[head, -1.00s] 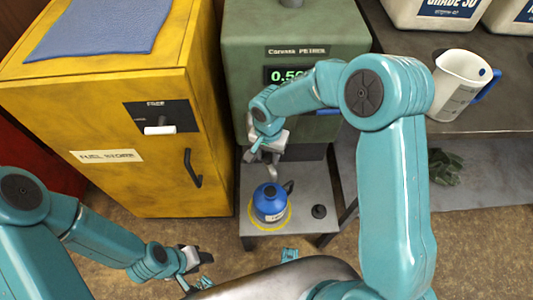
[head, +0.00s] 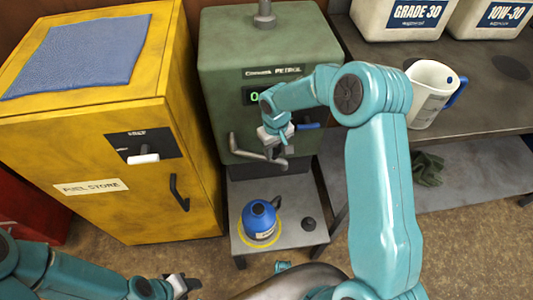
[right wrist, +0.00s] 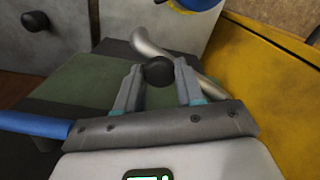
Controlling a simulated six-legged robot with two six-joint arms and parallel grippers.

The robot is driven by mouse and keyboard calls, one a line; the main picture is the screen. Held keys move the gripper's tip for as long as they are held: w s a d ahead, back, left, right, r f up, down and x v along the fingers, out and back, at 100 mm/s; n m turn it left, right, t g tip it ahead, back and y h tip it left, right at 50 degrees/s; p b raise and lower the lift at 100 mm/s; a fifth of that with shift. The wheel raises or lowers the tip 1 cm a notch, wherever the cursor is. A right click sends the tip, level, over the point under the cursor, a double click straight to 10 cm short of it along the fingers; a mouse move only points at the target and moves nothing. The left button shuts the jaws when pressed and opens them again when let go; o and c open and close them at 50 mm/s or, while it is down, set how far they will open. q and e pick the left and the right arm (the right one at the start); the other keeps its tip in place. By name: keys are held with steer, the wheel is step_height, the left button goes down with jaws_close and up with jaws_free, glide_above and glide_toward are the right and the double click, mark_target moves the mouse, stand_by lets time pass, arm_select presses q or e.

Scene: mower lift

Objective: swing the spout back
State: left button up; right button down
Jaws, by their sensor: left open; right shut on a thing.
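The green petrol dispenser (head: 270,50) stands at the back middle. Its grey spout (head: 246,155) leaves the front low on the left and runs to the right; it also shows as a curved metal pipe in the right wrist view (right wrist: 150,47). My right gripper (head: 280,148) is at the spout. In the right wrist view its fingers (right wrist: 158,85) are shut around a black knob (right wrist: 159,70) at the spout. The blue can (head: 259,218) stands on the grey stand, in a yellow ring, below the spout. My left gripper (head: 184,285) is open and empty, low at the front.
A blue lever (head: 309,126) sits on the dispenser's right front. A black cap (head: 308,224) lies on the stand (head: 290,240), right of the can. The yellow fuel cabinet (head: 95,150) is on the left. A bench with a white jug (head: 428,95) is on the right.

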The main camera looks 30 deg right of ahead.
steer(key=shift+w+d+r+n, duration=0.1)
steer(key=shift+w+d+n, duration=0.4)
steer(key=shift+w+n, duration=0.2)
steer(key=c, duration=0.7)
jaws_free()
step_height(320, 180, up, 16)
steer(key=p, duration=0.2)
steer(key=shift+r, duration=0.15)
